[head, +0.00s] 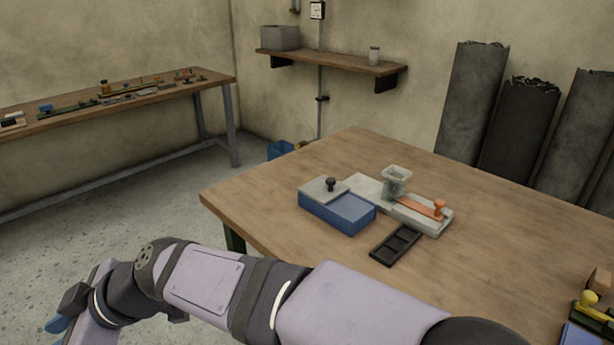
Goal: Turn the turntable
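I cannot make out a turntable for sure in the head view. My gripper (58,324) is at the lower left, over the floor and away from the table. Only a blue fingertip and dark parts show, so its opening is hidden.
A yellow-green handle (590,304) on a blue part sits at the right edge, near a wooden block (600,280). Tall dark rolls (518,125) stand behind. The table's right middle is clear.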

